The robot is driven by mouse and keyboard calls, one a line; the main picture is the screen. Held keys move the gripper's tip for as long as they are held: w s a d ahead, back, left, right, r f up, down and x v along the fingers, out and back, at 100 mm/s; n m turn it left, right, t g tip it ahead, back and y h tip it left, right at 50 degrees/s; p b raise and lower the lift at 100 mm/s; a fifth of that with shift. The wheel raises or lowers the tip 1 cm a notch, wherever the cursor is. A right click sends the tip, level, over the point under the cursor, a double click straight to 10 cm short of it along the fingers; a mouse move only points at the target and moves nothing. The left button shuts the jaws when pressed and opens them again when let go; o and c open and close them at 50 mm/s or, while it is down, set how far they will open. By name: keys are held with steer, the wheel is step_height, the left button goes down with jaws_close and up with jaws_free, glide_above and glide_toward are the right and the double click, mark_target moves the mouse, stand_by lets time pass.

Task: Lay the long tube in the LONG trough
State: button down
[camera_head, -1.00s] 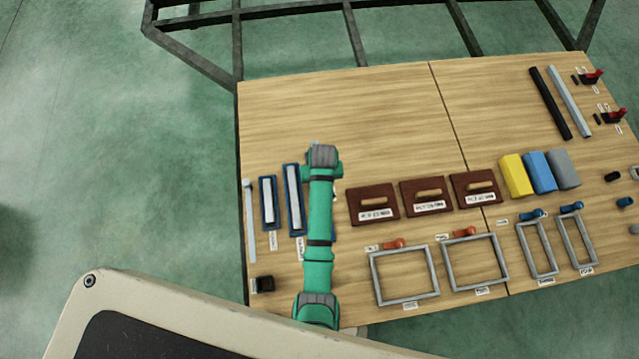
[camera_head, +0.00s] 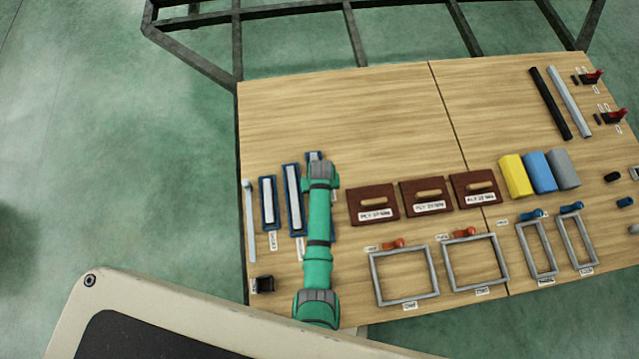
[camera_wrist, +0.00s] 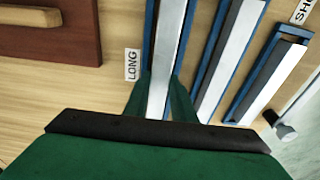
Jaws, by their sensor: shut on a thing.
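The long tube (camera_wrist: 167,55) is a silver bar between my gripper's (camera_wrist: 161,100) two green fingers, which are shut on it. It runs in line with the blue LONG trough (camera_wrist: 149,25), beside the "LONG" label, with blue edges on both sides. I cannot tell whether it touches the trough's floor.
Two other blue troughs (camera_head: 268,203) (camera_head: 292,200) hold silver tubes to the left. A thin grey bar (camera_head: 249,220) lies near the left edge. Brown handled blocks (camera_head: 374,203) and grey frames (camera_head: 404,276) are on the right. The board's back left is clear.

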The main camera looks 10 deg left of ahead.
steer(key=shift+f, duration=0.6)
steer(key=c, duration=1.5)
jaws_free()
